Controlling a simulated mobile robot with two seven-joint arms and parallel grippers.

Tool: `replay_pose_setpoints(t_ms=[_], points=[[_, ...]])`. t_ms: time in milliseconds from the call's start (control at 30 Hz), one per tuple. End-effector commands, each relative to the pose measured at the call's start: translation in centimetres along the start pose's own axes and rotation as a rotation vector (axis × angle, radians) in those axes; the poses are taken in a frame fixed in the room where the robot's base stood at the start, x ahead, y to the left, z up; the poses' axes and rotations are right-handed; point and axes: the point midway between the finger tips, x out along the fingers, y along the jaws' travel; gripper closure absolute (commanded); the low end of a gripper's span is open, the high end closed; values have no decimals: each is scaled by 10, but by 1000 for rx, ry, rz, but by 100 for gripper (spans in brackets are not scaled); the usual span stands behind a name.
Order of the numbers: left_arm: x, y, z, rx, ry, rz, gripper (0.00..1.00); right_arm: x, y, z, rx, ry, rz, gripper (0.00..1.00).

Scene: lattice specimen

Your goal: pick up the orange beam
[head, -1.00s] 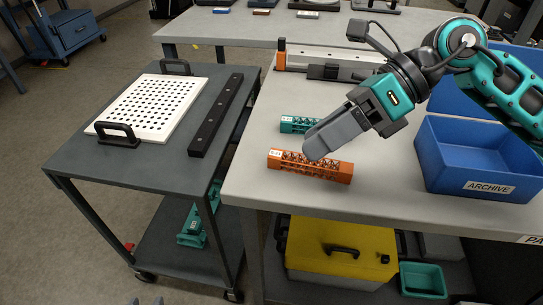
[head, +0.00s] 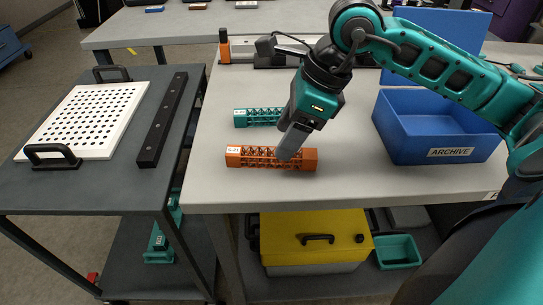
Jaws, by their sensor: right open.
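The orange beam (head: 255,158) is a lattice bar with a white label at its left end. It lies flat near the front edge of the grey table. My right gripper (head: 285,156) points down over the right half of the beam and hides part of it. The jaws are open, and I cannot tell whether the fingers straddle or touch the beam. A teal lattice beam (head: 257,117) lies just behind it, partly hidden by the gripper. My left gripper is not in view.
A blue bin (head: 435,138) labelled ARCHIVE stands to the right on the table (head: 215,190). A cart (head: 85,190) with a white perforated plate (head: 85,118) and a black bar (head: 162,120) stands left. An orange-handled fixture (head: 224,45) stands behind.

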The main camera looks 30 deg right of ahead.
Motion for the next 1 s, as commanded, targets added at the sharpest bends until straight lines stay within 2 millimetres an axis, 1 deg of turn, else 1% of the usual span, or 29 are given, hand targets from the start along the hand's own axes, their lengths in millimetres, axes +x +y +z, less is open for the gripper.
replay_pose_setpoints(t_ms=[100, 233, 333, 567, 1000], points=[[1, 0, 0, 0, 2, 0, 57, 20, 7, 0, -2, -1, 7, 38], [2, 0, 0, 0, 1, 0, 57, 37, 6, 0, 0, -1, 4, 38], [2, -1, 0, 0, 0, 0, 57, 42, 6, 0, -1, -1, 2, 38], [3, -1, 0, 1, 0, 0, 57, 43, 6, 0, -1, -1, 1, 39], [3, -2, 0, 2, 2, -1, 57, 42, 6, 0, -1, -1, 1, 81]])
